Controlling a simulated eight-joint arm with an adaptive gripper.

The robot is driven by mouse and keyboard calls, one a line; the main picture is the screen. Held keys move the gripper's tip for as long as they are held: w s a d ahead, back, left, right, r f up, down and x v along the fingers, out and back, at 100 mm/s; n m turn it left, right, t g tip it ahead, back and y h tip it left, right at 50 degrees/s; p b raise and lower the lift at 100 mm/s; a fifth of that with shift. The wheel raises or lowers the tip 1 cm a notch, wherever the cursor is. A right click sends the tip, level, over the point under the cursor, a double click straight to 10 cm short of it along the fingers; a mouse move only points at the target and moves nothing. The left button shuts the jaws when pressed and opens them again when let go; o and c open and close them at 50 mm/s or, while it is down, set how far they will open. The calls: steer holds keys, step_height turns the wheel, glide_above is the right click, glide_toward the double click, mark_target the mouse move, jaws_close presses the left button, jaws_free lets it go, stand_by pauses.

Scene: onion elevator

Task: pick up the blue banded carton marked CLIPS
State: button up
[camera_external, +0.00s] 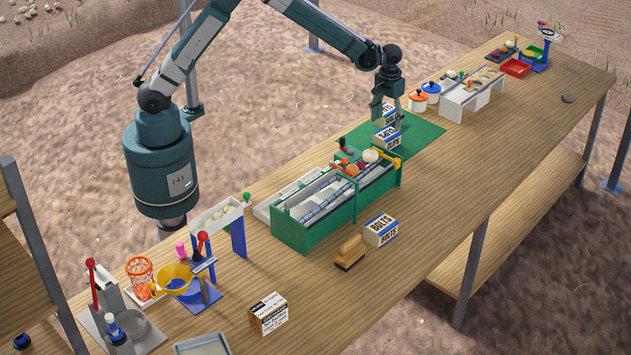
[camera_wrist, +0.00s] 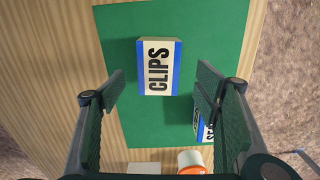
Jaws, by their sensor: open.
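The CLIPS carton (camera_wrist: 158,66) is cream with a blue band along its edge and black lettering. It lies on the green mat (camera_wrist: 115,28) in the wrist view, ahead of and between my fingers. In the external view, the carton (camera_external: 386,138) is on the near part of the mat, just below my gripper (camera_external: 390,117). My gripper is open and empty, pointing down, with its fingertips (camera_wrist: 160,88) apart on either side of the carton's lower end in the picture. I cannot tell the exact height gap.
A second blue-banded carton (camera_external: 388,113) stands behind my gripper; it shows partly hidden by the right finger in the wrist view (camera_wrist: 203,128). A green-framed machine (camera_external: 290,236) with an onion is left of the mat. A BOLTS carton (camera_external: 380,230) stands nearer the front edge.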

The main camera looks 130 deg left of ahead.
mark_target(387, 133)
steer(key=shift+f, duration=1)
steer(key=shift+f, duration=0.1)
steer(key=shift+w+a+f+b, duration=0.1)
steer(key=shift+f+b, duration=0.1)
steer(key=shift+f, duration=1.05)
steer(key=shift+w+f+b, duration=0.1)
steer(key=shift+f+b, duration=0.05)
steer(key=shift+f, duration=1.1)
steer(key=c, duration=1.1)
